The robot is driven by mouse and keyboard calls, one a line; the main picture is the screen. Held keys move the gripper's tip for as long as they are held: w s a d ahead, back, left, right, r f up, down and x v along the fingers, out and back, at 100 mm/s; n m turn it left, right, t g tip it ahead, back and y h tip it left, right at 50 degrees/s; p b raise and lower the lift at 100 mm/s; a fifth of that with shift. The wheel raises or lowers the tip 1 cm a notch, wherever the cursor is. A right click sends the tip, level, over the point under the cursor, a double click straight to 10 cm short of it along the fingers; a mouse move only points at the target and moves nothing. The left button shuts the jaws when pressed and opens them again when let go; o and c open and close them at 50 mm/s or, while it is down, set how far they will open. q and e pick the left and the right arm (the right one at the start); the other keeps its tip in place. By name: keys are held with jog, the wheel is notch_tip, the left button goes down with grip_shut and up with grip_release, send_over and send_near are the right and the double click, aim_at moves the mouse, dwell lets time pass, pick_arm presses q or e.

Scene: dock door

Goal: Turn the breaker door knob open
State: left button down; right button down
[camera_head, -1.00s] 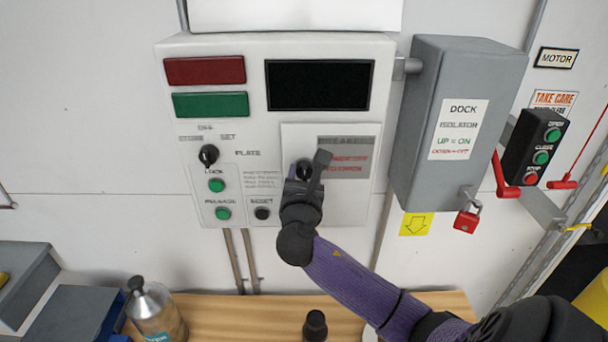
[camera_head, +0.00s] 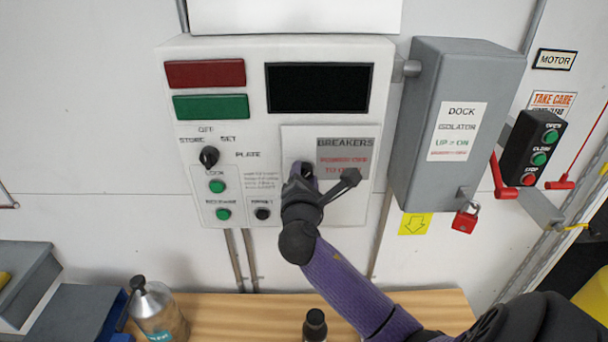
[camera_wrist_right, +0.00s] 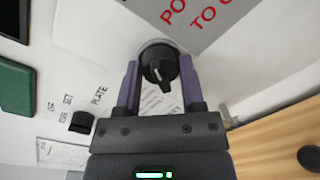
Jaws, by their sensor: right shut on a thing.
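The breaker door (camera_head: 349,202) is a white panel at the lower right of the control box, with a grey label reading "BREAKERS". Its black round knob (camera_wrist_right: 158,66) sits between the two purple fingers of my right gripper (camera_wrist_right: 160,82) in the right wrist view, and the gripper is shut on it. The knob's pointer ridge slants down in that view. In the head view my right gripper (camera_head: 305,173) reaches the door's left side from below and mostly hides the knob. The door looks flat against the box. My left gripper is not in view.
A selector knob (camera_head: 208,156) and green buttons (camera_head: 217,186) lie left of the door. The grey dock isolator box (camera_head: 455,120) with a red padlock (camera_head: 465,221) stands at the right. Below are a wooden bench (camera_head: 250,315) and a spray bottle (camera_head: 157,310).

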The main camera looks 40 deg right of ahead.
jog(key=m, duration=0.5)
jog(key=m+y, duration=0.1)
jog(key=m, duration=0.4)
jog(key=shift+s+f, duration=0.1)
jog(key=shift+m, duration=0.4)
dwell(0.3)
jog(key=shift+c, duration=1)
grip_release()
jog(key=shift+d, duration=0.1)
jog(key=f+b+v, duration=0.1)
jog(key=b+v, duration=0.1)
jog(key=v, duration=0.8)
jog(key=shift+r, duration=0.3)
